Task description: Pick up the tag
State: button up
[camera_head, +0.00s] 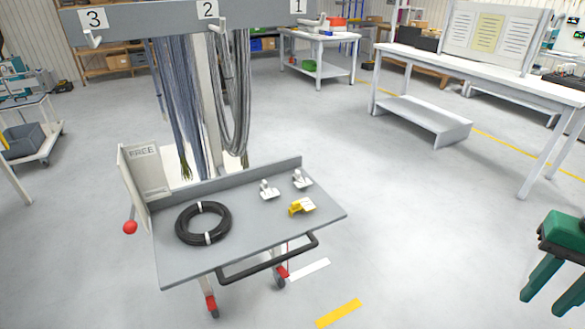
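Three small tag-like items lie on the grey cart top. A yellow piece with a whitish part (301,206) is nearest the front edge. Two small white-and-grey pieces lie behind it, one at the left (268,190) and one at the right (301,180). They are too small to tell which is the tag. My gripper (543,309), green with two teal fingers, hangs at the right edge, partly cut off. Its fingers are apart with nothing between them. It is well to the right of the cart and away from these items.
A black cable coil (178,224) lies on the cart (250,225), left of the small items. The cart has a raised back edge, a FREE panel (146,172) and a black handle (268,261). Cables (180,110) hang behind from a numbered rail (150,20). Floor between gripper and cart is clear.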

aim_at(268, 193)
jog(key=u, duration=0.15)
jog(key=i, duration=1.05)
jog(key=u, duration=0.35)
